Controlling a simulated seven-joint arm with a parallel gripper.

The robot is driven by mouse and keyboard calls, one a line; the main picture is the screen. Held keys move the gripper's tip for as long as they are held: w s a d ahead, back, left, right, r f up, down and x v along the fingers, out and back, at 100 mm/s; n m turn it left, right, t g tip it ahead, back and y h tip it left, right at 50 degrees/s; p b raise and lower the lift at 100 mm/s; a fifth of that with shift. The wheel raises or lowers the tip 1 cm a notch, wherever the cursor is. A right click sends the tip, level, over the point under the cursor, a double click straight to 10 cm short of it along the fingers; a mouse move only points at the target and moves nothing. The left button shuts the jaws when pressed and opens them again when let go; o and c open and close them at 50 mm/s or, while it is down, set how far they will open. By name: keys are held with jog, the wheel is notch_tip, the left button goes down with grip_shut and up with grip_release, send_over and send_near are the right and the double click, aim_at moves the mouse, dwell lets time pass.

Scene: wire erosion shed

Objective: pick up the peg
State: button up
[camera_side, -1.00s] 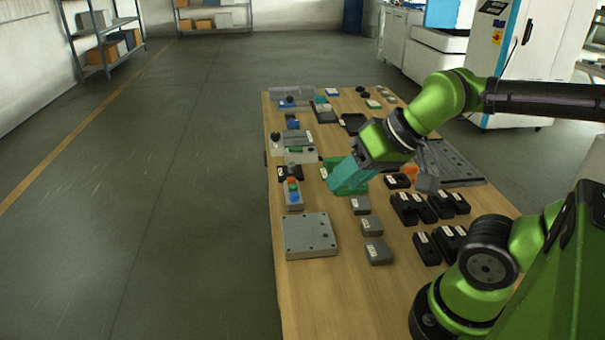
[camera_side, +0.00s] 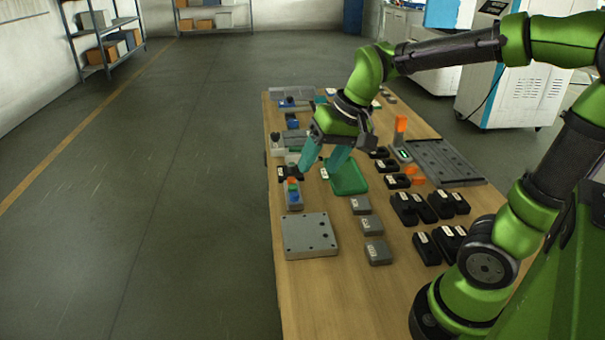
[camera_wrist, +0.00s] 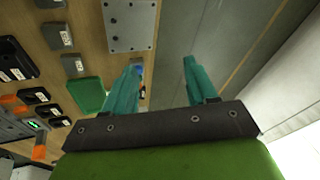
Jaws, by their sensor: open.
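My gripper (camera_side: 318,172) is open, with its two teal fingers spread above the left part of the table, and it holds nothing. A black labelled block (camera_side: 283,172) sits beside the left fingertip and is partly hidden by it. I cannot make out for certain which piece is the peg. In the wrist view, my gripper (camera_wrist: 163,66) has its fingers wide apart, with the table edge and grey floor between and beyond them. A small coloured part beside the left finger there is mostly hidden.
A green tray (camera_side: 347,187) lies right of my gripper. A box with coloured buttons (camera_side: 293,198) and a drilled grey plate (camera_side: 310,235) are near the left edge. Grey blocks (camera_side: 372,225), black blocks (camera_side: 405,208) and an upright orange piece (camera_side: 401,124) stand farther right.

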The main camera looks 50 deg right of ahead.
jog(key=w+d+f+m+g+h, duration=0.1)
jog(key=w+d+f+m+g, duration=0.35)
jog(key=w+d, duration=0.8)
send_over(294, 194)
jog(key=shift+m, duration=0.25)
jog(key=f, duration=0.9)
jog(key=shift+s+d+f, duration=0.1)
jog(key=shift+d+f, duration=0.1)
jog(key=shift+f, duration=0.2)
jog(key=shift+a+f, duration=0.1)
jog(key=shift+f, duration=2.85)
jog(key=shift+c, duration=0.5)
grip_shut()
